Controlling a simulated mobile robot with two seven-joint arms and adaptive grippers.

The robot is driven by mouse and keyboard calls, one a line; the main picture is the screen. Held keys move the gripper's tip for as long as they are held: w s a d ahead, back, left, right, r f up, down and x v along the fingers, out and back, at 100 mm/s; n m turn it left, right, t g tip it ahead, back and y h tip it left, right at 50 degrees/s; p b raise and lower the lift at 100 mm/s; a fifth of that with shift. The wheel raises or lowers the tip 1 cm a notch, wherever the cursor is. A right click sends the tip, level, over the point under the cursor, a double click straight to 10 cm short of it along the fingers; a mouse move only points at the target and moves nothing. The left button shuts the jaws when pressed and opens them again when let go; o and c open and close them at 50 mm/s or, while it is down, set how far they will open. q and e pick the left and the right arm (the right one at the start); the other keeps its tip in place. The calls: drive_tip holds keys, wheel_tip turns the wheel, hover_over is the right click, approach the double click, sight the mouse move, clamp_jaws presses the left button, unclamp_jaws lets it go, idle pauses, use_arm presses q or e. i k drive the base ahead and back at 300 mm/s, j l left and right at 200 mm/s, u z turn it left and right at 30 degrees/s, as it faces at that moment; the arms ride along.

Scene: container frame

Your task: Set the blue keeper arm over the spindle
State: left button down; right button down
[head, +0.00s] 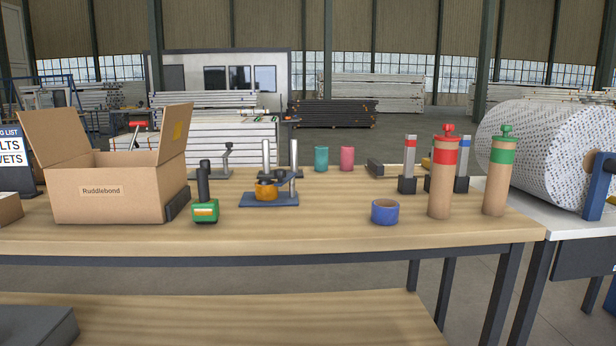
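A small stand with a blue base plate (268,200) sits near the middle of the workbench. An orange-brown spool (266,191) is on it, and a silver upright post (266,156) rises above or behind the spool. A second silver post (294,157) stands at its right. A thin blue arm (286,182) slants beside the spool toward the right post; I cannot tell whether it covers a spindle. At the far right, a blue upright (598,187) with a dark top stands by a large patterned roll (535,150). Neither gripper is in view.
An open cardboard box (108,190) stands left, with a green-based tool (205,210) right of it. A blue tape roll (385,211), a red-topped cylinder (441,180) and a green-topped cylinder (497,180) stand right. The front middle bench surface (300,228) is clear.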

sight(280, 175)
drive_tip(key=i+l, duration=0.1)
drive_tip(key=l, duration=0.35)
drive_tip(key=l+z, duration=0.15)
drive_tip(key=l, duration=0.25)
drive_tip(key=i+l, duration=0.2)
drive_tip(key=l, duration=0.25)
drive_tip(key=z, duration=0.05)
